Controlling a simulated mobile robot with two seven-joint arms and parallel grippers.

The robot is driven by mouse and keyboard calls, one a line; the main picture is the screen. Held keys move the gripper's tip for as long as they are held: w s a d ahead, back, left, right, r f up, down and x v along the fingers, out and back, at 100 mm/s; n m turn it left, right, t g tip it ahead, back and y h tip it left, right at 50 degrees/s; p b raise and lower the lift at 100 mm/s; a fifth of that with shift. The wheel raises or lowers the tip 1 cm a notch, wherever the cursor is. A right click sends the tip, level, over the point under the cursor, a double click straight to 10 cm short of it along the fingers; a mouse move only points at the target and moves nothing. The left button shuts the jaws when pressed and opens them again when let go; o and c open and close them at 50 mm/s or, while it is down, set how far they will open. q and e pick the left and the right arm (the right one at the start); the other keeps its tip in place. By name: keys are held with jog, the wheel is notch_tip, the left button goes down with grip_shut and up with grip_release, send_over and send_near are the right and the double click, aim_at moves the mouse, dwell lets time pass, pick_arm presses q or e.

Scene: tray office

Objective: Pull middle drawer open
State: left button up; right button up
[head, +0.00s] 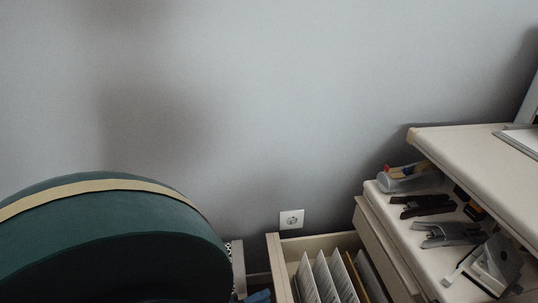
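A pale wooden drawer (273,262) stands pulled out at the bottom of the head view, and upright folders (327,278) fill it. Above it to the right is another pale drawer front (372,238), which sticks out a little past the surface above. I cannot tell from this view which is the middle drawer. A small blue piece (259,297) at the bottom edge, left of the open drawer, may be part of my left gripper; its fingers cannot be made out. My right gripper is not in view.
A large green rounded chair back (110,235) with a tan band fills the lower left. A cream surface (405,225) holds staplers (424,205), a clear pen holder (405,178) and a tape dispenser (490,266). A desk top (470,160) overhangs it. A socket (291,219) is on the wall.

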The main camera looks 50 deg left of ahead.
pick_arm(q)
jog(key=s+a, duration=0.1)
jog(key=s, duration=0.9)
jog(key=shift+a+p, duration=0.2)
jog(key=shift+p, duration=0.25)
